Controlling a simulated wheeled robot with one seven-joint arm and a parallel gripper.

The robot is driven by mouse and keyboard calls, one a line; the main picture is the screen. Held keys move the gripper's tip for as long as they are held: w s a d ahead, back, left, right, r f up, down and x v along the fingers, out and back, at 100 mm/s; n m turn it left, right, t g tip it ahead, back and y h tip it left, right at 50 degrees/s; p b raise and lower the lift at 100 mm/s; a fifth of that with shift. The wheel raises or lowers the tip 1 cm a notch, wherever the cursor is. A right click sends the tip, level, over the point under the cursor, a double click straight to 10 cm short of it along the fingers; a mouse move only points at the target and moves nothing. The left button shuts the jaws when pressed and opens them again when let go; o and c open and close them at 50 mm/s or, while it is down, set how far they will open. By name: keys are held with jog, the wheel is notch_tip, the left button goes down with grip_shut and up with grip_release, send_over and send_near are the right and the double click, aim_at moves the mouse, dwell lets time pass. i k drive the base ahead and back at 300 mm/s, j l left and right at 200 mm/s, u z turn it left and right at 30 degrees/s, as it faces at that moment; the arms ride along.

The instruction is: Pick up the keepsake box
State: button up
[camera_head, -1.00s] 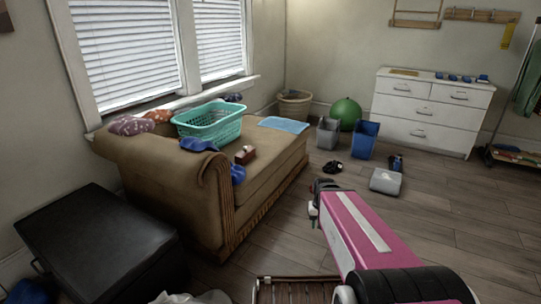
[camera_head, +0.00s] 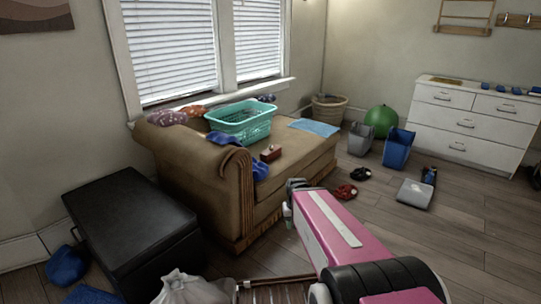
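A small reddish-brown box (camera_head: 270,153), which looks like the keepsake box, sits on the seat of the brown sofa (camera_head: 195,187), near its armrest. A small light spot shows on or above its top. My pink arm reaches forward from the bottom right. My gripper (camera_head: 288,212) is at its far end, low in front of the sofa and nearer to me than the box. It is apart from the box. Its fingers are small and mostly hidden by the arm, so their opening cannot be made out.
A teal basket (camera_head: 240,122) and blue cloths (camera_head: 261,170) lie close to the box. A black chest (camera_head: 130,228) and a white bag (camera_head: 190,289) are at the lower left. Shoes (camera_head: 346,191) and bins (camera_head: 398,149) stand on the floor right of the sofa.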

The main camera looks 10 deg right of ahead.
aim_at(266, 157)
jog(key=i+l+z, duration=0.15)
jog(key=i+l, duration=1.6)
jog(key=i, duration=0.15)
